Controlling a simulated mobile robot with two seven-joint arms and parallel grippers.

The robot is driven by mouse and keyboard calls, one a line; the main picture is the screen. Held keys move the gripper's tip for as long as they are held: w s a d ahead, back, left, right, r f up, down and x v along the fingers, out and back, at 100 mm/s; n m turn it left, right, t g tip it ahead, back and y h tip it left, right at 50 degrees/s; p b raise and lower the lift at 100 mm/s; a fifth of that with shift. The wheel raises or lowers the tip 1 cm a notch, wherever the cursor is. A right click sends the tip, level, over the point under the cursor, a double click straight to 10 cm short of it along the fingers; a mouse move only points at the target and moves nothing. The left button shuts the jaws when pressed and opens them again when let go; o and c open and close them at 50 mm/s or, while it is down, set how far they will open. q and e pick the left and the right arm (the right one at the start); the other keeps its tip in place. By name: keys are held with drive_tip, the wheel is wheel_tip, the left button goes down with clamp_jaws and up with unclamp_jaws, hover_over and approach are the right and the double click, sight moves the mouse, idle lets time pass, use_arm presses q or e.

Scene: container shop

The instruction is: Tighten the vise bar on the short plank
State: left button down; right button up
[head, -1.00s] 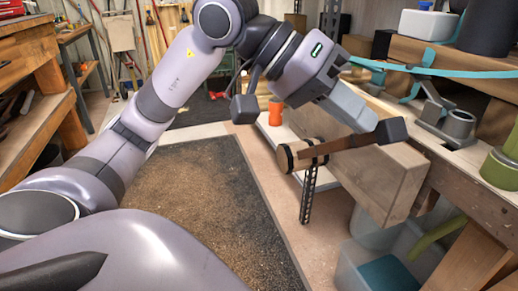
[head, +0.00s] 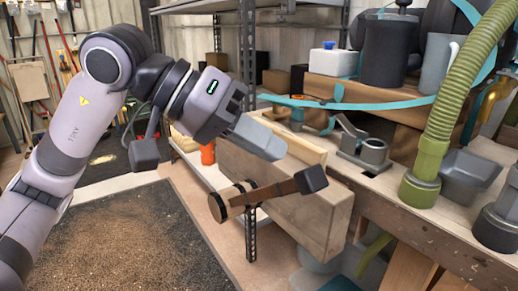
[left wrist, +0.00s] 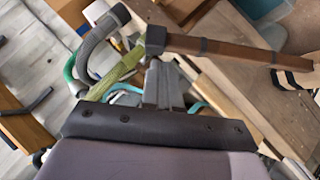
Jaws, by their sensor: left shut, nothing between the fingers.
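The vise bar (head: 270,192) is a brown wooden handle with a dark block at its right end, tilted up to the right. It runs from a round wooden hub (head: 230,201) in front of the large wooden vise jaw (head: 312,215). A pale wooden piece (head: 312,150) stands behind the jaw; I cannot tell if it is the short plank. My left gripper (head: 274,147) is shut and empty, above the bar. In the left wrist view, its fingertips (left wrist: 163,68) are close to the bar's dark end (left wrist: 155,40); I cannot tell whether they touch. My right gripper is out of view.
The workbench (head: 425,235) lies to the right, with a metal fitting (head: 365,148), a green hose (head: 440,130) and a grey tray (head: 468,177) on it. An orange container (head: 207,154) stands behind my gripper. Open floor with a dark mat (head: 130,235) lies left.

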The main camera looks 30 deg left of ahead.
use_arm(q)
drive_tip(key=v, duration=1)
drive_tip(key=shift+a, duration=0.3)
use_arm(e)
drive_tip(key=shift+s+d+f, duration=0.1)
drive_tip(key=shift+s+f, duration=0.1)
use_arm(q)
drive_tip(key=shift+r, duration=0.15)
